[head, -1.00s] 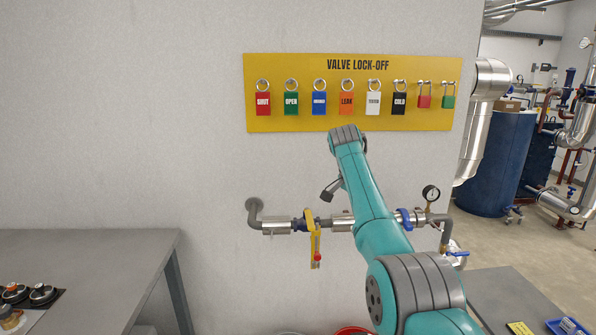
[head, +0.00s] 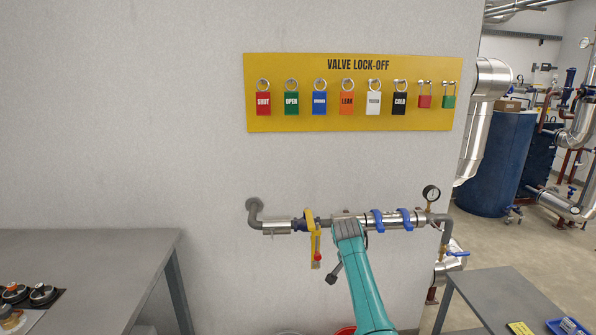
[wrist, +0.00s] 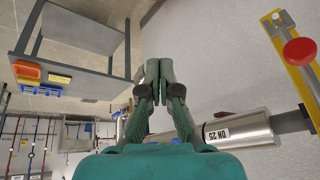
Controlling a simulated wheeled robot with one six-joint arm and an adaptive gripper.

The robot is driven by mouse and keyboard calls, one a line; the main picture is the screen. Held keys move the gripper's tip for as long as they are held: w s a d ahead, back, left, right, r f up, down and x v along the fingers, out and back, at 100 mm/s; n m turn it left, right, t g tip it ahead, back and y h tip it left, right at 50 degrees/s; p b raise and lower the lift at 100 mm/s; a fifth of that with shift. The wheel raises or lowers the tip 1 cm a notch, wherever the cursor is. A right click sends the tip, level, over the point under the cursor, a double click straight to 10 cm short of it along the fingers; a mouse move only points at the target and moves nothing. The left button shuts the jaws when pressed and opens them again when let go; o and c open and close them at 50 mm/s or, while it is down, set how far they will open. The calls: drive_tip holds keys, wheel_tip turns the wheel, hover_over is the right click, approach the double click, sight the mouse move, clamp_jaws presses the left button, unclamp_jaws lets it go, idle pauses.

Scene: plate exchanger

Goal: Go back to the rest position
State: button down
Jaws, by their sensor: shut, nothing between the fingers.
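My gripper (wrist: 156,70) shows in the wrist view with its fingertips together and nothing between them. It is apart from the pipe and the wall. No held thing shows.
The yellow lock-off board (head: 300,122) with several padlocks hangs above. Grey tables (head: 100,255) stand left and right (head: 490,295). Open floor lies at the right.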

drive_tip(key=s+f+n+t, duration=0.1)
drive_tip(key=s+f, duration=0.4)
drive_tip(key=f, duration=0.3)
drive_tip(key=s+f+n+t+y, duration=0.1)
drive_tip(key=s+f, duration=0.3)
drive_tip(key=f, duration=0.3)
drive_tip(key=s+f+n+t, duration=0.1)
drive_tip(key=s+f, duration=0.4)
drive_tip(key=f, duration=0.3)
drive_tip(key=s+f+n+t+y, duration=0.1)
drive_tip(key=s+f, duration=0.3)
drive_tip(key=s, duration=0.7)
drive_tip(key=s+f+n+t, duration=0.1)
drive_tip(key=s+f, duration=0.3)
drive_tip(key=s, duration=0.6)
drive_tip(key=s+r+n+t, duration=0.1)
drive_tip(key=s+r, duration=0.2)
drive_tip(key=s, duration=0.8)
drive_tip(key=s+r+n+t, duration=0.15)
drive_tip(key=s+r, duration=0.25)
drive_tip(key=s, duration=0.7)
drive_tip(key=s+r+n+t, duration=0.1)
drive_tip(key=s+r, duration=0.7)
drive_tip(key=r, duration=0.3)
drive_tip(key=s+r+t, duration=0.2)
drive_tip(key=s+r, duration=0.6)
drive_tip(key=r, duration=0.3)
drive_tip(key=shift+s+d+r+n+y, duration=0.2)
drive_tip(key=shift+s+d+n+y, duration=0.1)
drive_tip(key=shift+s+n+y, duration=0.1)
